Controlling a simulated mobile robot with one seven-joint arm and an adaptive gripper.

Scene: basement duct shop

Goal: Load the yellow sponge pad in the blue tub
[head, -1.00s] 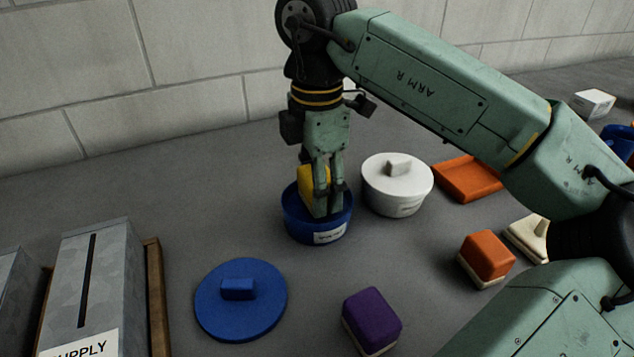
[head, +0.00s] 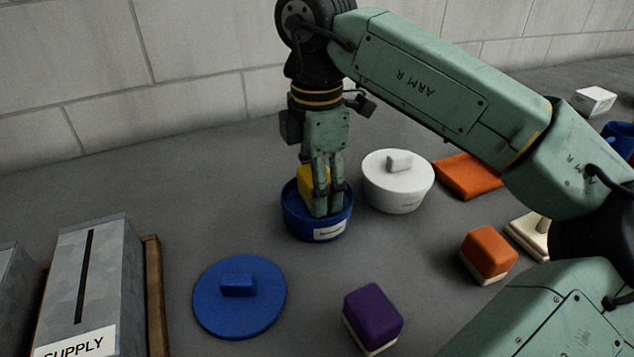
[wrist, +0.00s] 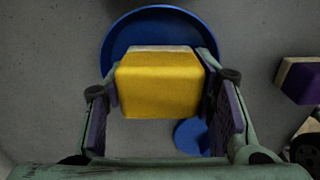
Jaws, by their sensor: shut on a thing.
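The yellow sponge pad (head: 308,182) is held between the fingers of my gripper (head: 327,205), which is shut on it. In the wrist view the sponge pad (wrist: 160,85) fills the space between the fingers (wrist: 165,108), with a pale layer along its far edge. The blue tub (head: 300,222) stands open on the table, a white label on its front. The sponge and fingertips are down inside its rim in the head view. The tub's rim (wrist: 118,38) shows behind the sponge in the wrist view. Whether the sponge touches the tub's floor is hidden.
A blue lid (head: 240,305) lies front left of the tub. A white lidded tub (head: 397,190) stands close on the right. A grey supply box (head: 115,275) stands at left.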

